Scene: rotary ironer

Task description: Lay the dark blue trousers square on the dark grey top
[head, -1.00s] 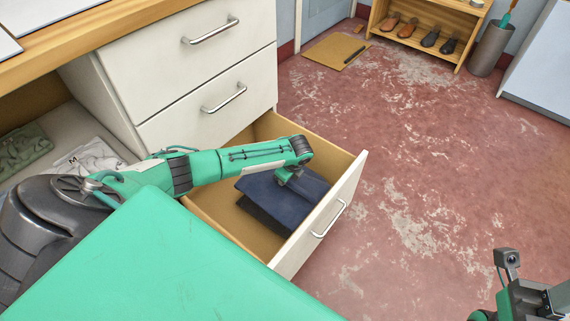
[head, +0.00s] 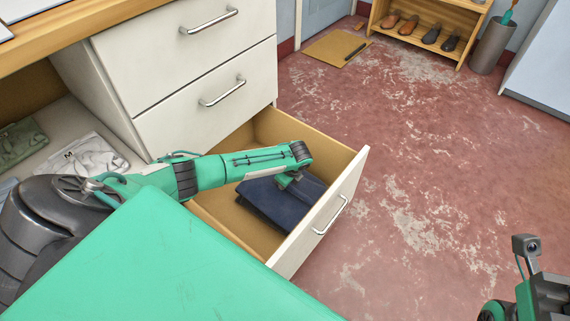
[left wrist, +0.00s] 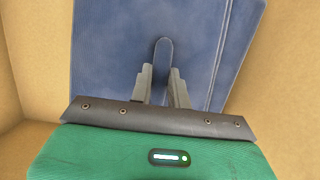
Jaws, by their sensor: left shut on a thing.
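The dark blue trousers (head: 280,203) are folded into a flat bundle inside the open bottom drawer (head: 233,224). In the left wrist view the cloth (left wrist: 115,45) fills most of the upper picture, with a fold line along its right side. My left gripper (left wrist: 161,72) points down at the trousers and is shut on a ridge of the cloth. In the head view my left wrist (head: 290,178) reaches into the drawer and hides part of the bundle. My right wrist (head: 548,295) shows at the lower right corner; its fingers are out of sight. I see no dark grey top.
The drawer front (head: 322,215) with its handle stands out over the red floor (head: 430,170). White closed drawers (head: 205,95) rise behind it. Folded garments (head: 85,157) lie on a shelf at left. A shoe rack (head: 430,30) is far off. The floor at right is clear.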

